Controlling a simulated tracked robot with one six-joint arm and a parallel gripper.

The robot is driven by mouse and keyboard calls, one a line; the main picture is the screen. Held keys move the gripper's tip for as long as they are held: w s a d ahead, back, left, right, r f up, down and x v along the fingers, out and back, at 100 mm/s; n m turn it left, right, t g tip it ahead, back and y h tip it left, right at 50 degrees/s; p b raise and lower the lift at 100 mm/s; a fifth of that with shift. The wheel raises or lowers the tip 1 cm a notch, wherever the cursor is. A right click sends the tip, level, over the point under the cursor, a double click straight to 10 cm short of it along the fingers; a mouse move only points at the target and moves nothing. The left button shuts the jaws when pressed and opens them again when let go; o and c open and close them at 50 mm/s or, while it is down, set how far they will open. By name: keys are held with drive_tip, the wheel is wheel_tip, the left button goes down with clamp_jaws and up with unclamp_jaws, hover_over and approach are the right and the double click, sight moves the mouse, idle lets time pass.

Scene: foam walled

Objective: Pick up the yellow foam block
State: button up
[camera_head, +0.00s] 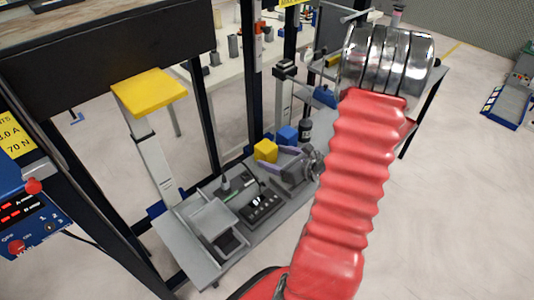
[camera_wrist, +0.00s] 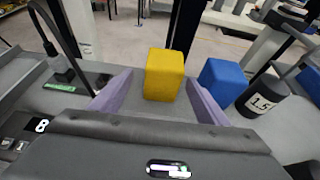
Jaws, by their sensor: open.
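The yellow foam block (camera_wrist: 164,76) stands upright on the grey bench top, straight ahead of my gripper in the wrist view. It also shows in the head view (camera_head: 265,150), beside the purple fingers. My gripper (camera_wrist: 155,98) is open, with one purple finger to the left of the block and the other to its right. The right fingertip is close to the block's lower right side; I cannot tell whether it touches. In the head view my gripper (camera_head: 274,160) reaches over the bench from the right, below my red sleeved arm. The block's underside is hidden.
A blue block (camera_wrist: 223,82) stands just right of the yellow one. A dark cylinder marked 1.5 (camera_wrist: 262,96) is further right. A black post (camera_wrist: 186,25) rises behind the yellow block. A grey tray (camera_head: 213,222) and a dark switch box (camera_head: 262,204) occupy the bench's near left part.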

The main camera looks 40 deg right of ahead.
drive_tip(key=shift+w, duration=0.15)
drive_tip(key=shift+d+x, duration=0.15)
drive_tip(key=shift+x, duration=1.1)
drive_tip(key=shift+d+x, duration=0.1)
drive_tip(key=shift+x, duration=1.15)
drive_tip(key=shift+r, duration=0.1)
drive_tip(key=shift+c, duration=0.4)
drive_tip(key=c, duration=1.1)
